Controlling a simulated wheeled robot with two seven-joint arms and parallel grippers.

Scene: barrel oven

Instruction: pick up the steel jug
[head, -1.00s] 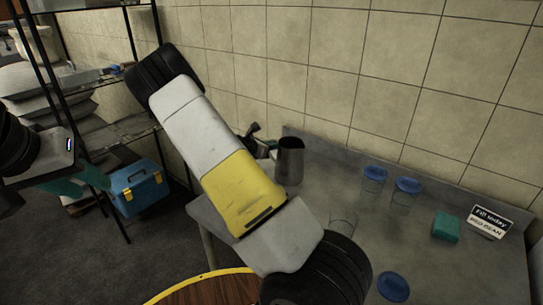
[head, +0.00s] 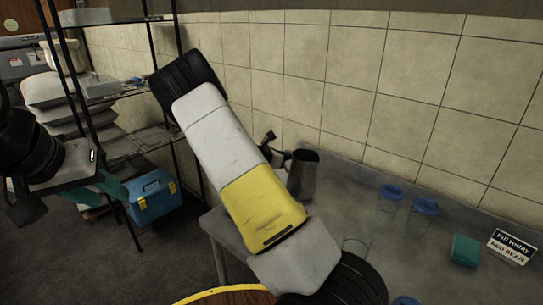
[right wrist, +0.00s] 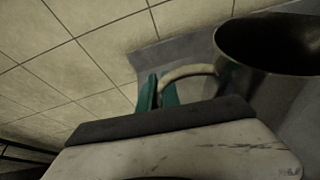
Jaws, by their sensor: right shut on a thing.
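The steel jug (head: 303,177) is at the back left of the grey counter in the head view, upright, with its handle toward the left. In the right wrist view the jug (right wrist: 275,48) shows large at the upper right, its dark mouth toward the camera. My right gripper (right wrist: 160,90) has its teal fingers shut on the jug's curved handle (right wrist: 190,71). My arm link hides part of the jug's surroundings in the head view, and I cannot tell whether its base touches the counter. My left gripper (head: 112,187) is at the far left, away from the jug; its jaw opening is unclear.
A wire shelf (head: 140,143) and a blue toolbox (head: 152,198) are at left. The tiled wall (head: 350,80) is close behind.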

